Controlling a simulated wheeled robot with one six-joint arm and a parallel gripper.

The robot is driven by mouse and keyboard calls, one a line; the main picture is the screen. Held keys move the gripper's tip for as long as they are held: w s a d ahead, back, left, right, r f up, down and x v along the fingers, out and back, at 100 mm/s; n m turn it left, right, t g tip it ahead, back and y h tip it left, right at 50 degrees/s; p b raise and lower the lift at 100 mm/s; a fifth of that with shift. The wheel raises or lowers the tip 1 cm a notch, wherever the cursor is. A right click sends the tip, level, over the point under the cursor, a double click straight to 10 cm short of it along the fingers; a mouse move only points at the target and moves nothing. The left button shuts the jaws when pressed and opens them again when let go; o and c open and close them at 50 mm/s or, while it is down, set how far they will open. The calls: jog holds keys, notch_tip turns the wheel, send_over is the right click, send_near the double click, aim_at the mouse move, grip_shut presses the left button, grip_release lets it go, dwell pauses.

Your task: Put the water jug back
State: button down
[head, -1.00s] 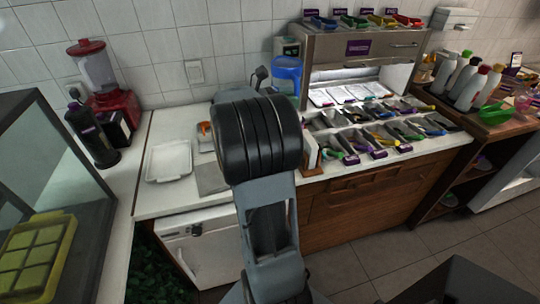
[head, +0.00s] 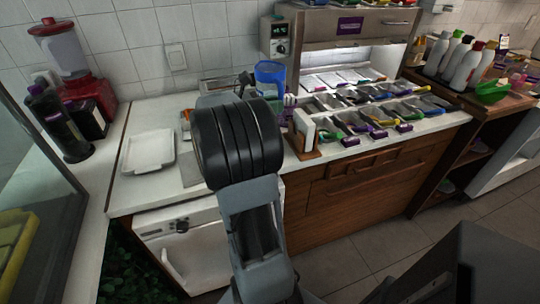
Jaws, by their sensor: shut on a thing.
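The water jug (head: 269,76) is a translucent blue pitcher, seen upright behind my arm at the back of the white counter (head: 150,107). My gripper (head: 247,80) is just left of the jug, shut on it. Its fingertips and the grip point are mostly hidden behind the thick black joint of my arm. The jug's lower part is partly hidden too, so I cannot tell whether its base touches the counter.
A white tray (head: 149,151) lies on the counter at left. A red blender (head: 75,70) and dark bottle (head: 58,122) stand further left. A toppings station (head: 345,25) with several filled bins is right of the jug. A small control box (head: 281,38) stands behind it.

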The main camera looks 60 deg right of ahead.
jog(key=shift+f+b, duration=2.35)
jog(key=shift+f, duration=5.35)
jog(key=shift+f, duration=0.15)
